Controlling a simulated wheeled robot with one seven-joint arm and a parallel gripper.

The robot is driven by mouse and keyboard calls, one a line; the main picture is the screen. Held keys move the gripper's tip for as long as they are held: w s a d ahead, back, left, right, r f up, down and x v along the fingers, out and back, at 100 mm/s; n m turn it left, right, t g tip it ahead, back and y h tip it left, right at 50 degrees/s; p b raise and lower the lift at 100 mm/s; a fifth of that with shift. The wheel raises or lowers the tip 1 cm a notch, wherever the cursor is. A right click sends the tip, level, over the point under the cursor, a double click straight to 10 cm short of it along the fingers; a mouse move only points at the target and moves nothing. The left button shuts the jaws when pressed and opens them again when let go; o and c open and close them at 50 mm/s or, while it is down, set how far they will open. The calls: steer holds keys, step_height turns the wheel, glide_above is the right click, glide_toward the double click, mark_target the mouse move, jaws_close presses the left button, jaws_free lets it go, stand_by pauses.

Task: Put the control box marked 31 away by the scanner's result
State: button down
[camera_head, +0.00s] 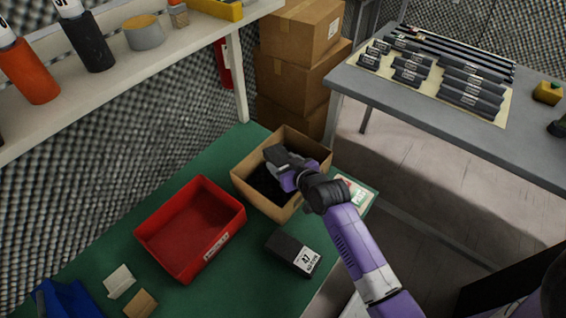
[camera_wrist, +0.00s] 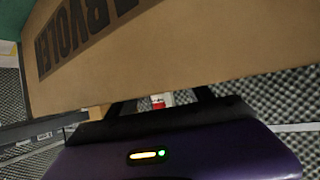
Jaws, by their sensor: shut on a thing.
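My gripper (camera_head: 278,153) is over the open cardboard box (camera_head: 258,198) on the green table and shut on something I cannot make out. Dark material shows inside that box, partly hidden by my gripper. In the wrist view a printed cardboard surface (camera_wrist: 180,60) fills the upper part, close to my gripper (camera_wrist: 162,100). A black control box (camera_head: 293,252) with a white label marked 47 lies on the table in front of the cardboard box. No label marked 31 can be read. I cannot pick out a scanner for certain.
A red bin (camera_head: 240,222) with a white label stands left of the cardboard box. A blue bin (camera_head: 62,302) is at lower left. A white-green card (camera_head: 358,192) lies at the table's right edge. Stacked cartons (camera_head: 290,75) stand behind. A grey table (camera_head: 430,118) holds dark labelled parts.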

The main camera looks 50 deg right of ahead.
steer(key=shift+f+b, duration=0.3)
steer(key=shift+f, duration=0.05)
steer(key=shift+f, duration=0.2)
steer(key=shift+c, duration=2)
jaws_free()
steer(key=shift+f, duration=0.15)
steer(key=shift+s, duration=0.1)
